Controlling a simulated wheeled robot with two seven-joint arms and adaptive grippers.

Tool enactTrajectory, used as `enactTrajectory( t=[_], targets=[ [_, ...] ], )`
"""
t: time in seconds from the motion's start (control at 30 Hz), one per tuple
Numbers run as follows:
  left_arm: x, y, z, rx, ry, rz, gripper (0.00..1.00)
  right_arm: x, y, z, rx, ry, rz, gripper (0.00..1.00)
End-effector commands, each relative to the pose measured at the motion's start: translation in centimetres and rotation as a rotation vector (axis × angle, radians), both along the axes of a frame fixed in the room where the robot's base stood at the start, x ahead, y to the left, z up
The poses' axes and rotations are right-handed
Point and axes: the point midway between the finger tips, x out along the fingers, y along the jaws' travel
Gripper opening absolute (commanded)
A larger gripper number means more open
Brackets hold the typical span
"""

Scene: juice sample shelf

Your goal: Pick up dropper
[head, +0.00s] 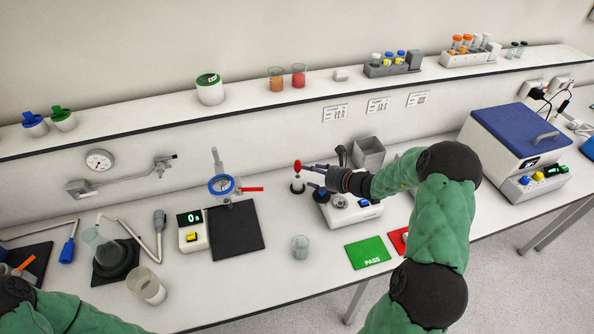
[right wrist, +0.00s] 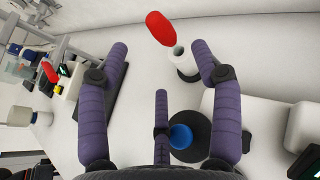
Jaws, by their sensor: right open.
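The dropper (head: 297,166) stands upright with its red bulb on top, in a small dark-based holder (head: 298,187) at the middle of the bench. In the right wrist view its red bulb (right wrist: 160,28) shows beyond the fingers, above a pale tube (right wrist: 182,62). My right gripper (head: 312,168) is close to the right of the dropper. In the right wrist view the purple fingers of my right gripper (right wrist: 161,62) are spread, with nothing between them; the bulb lies ahead of the gap. My left arm shows at the lower left; its gripper is out of view.
A white device (head: 352,212) stands under my right gripper. A green PASS card (head: 368,252) lies in front. A shelf (head: 255,101) runs behind.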

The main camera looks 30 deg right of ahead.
Motion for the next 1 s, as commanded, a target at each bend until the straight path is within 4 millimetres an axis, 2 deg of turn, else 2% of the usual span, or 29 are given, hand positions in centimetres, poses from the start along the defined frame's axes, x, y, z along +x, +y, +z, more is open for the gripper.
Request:
enactTrajectory(
  t=[0.27,0.6,0.9,0.93,1.0],
  targets=[
    [0.0,0.0,-0.1,0.000,0.000,0.000,0.40,1.8,0.7,-0.7,0.000,0.001,0.001,0.65],
    [0.0,0.0,-0.2,0.000,0.000,0.000,0.40,5.8,2.0,-1.6,0.001,0.002,0.001,0.65],
    [0.0,0.0,-0.2,0.000,0.000,0.000,0.40,6.2,2.1,-1.7,0.000,0.001,0.000,0.65],
    [0.0,0.0,-0.2,0.000,0.000,0.000,0.40,6.2,2.1,-1.7,0.000,0.001,0.000,0.62],
    [0.0,0.0,-0.2,0.000,0.000,0.000,0.40,6.2,2.1,-1.7,0.000,0.001,0.000,0.46]
  ],
)
